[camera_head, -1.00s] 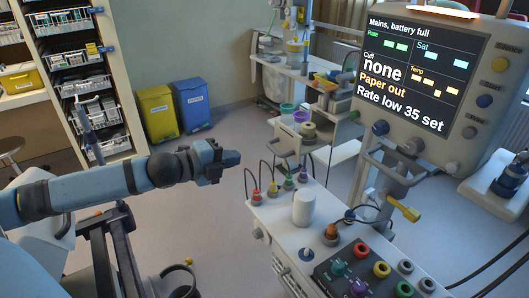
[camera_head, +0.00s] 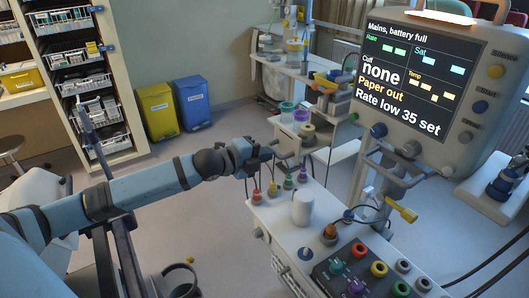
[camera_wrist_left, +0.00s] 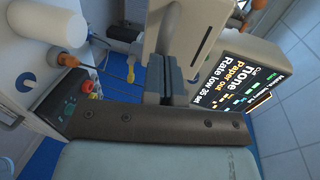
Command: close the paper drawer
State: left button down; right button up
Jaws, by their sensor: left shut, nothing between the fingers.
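My left gripper (camera_head: 266,153) is shut and empty, reaching in from the left above the far end of the white cart. It also shows in the left wrist view (camera_wrist_left: 171,70), its dark fingers together. Just beyond its tips in the head view is a beige box-like part (camera_head: 289,137), which looks like the paper drawer, though I cannot be sure. A beige block (camera_wrist_left: 195,30) shows close past the fingers in the wrist view; I cannot tell whether they touch. The monitor (camera_head: 420,80) reads "Paper out". My right gripper is not in view.
The white cart (camera_head: 283,222) carries a white cylinder (camera_head: 302,208), coloured connectors and a dark socket panel (camera_head: 335,278). Thin cables arch near my gripper. A yellow bin (camera_head: 157,112) and a blue bin (camera_head: 191,104) stand by the wall.

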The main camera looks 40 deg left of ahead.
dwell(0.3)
pick_arm(q)
jog(key=r+x, duration=0.1)
jog(key=x, duration=0.3)
jog(key=p+x, duration=0.1)
jog(key=x, duration=0.3)
jog(key=r+p+x, duration=0.1)
jog(key=x, duration=0.3)
jog(key=shift+w+d+r, duration=0.35)
jog(key=shift+w, duration=0.1)
